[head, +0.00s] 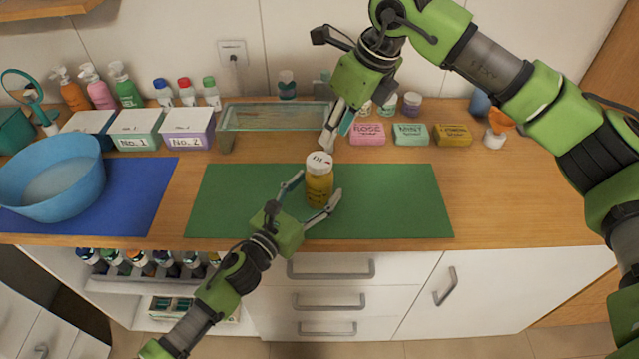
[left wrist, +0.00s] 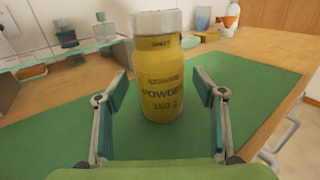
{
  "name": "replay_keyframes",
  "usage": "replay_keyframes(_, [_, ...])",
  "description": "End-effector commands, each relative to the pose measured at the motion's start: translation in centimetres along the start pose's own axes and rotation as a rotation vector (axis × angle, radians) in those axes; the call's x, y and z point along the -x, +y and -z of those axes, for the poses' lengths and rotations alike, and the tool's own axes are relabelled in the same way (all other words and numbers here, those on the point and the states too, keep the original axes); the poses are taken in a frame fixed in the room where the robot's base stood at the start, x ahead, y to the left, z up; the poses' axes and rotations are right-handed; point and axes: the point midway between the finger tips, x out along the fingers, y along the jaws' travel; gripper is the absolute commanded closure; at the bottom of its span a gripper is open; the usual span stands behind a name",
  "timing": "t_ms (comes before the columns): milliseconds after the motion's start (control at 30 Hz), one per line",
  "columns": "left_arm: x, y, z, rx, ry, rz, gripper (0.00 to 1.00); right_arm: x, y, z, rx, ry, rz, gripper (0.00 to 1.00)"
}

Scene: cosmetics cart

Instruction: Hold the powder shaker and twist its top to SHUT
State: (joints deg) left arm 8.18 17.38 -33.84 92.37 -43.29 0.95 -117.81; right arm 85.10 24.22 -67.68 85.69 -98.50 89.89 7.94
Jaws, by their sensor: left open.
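The powder shaker (head: 318,187) is a yellow bottle with a white top, standing upright on the green mat (head: 400,205). The left wrist view shows its yellow body (left wrist: 162,85) with "POWDER" and "150 G" on it; small text just under the top seems to read "SHUT". The marking on the top (head: 319,162) is too small to read. My left gripper (head: 317,189) is open, its fingers on either side of the bottle, with gaps showing in the left wrist view (left wrist: 161,88). My right gripper (head: 329,143) points down just above and behind the top, apart from it; its finger opening is unclear.
Pink, green and yellow soap boxes (head: 411,134) lie behind the mat at the right. A glass tray (head: 275,117) stands behind it. A blue basin (head: 52,176) sits on a blue mat at the left. The green mat is otherwise clear.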

Motion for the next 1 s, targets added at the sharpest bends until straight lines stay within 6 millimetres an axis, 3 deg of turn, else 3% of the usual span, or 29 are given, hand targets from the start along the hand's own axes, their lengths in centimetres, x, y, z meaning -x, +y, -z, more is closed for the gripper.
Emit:
replay_keyframes(200, [-1.9,0.0,0.0,0.001,0.000,-0.001,0.37,0.0,0.0,0.0,0.000,0.000,0.000,0.72])
replay_keyframes(533, [-2.1,0.0,0.0,0.001,0.000,0.000,0.37,0.0,0.0,0.0,0.000,0.000,0.000,0.72])
replay_keyframes(700, [-2.1,0.0,0.0,0.001,0.000,0.000,0.80,0.0,0.0,0.0,0.000,0.000,0.000,0.72])
replay_keyframes(767, [-2.1,0.0,0.0,0.001,0.000,0.000,0.80,0.0,0.0,0.0,0.000,0.000,0.000,0.72])
replay_keyframes(867, [-2.1,0.0,0.0,0.001,0.001,0.000,0.80,-0.2,0.1,0.1,-0.010,0.000,-0.009,0.49])
replay_keyframes(900, [-2.1,0.0,0.1,0.001,0.001,-0.001,0.80,-0.4,0.2,0.2,-0.027,-0.001,-0.026,0.45])
replay_keyframes(1000, [-2.1,0.0,0.1,0.001,0.001,-0.001,0.80,-1.8,1.2,1.0,-0.134,-0.006,-0.120,0.45])
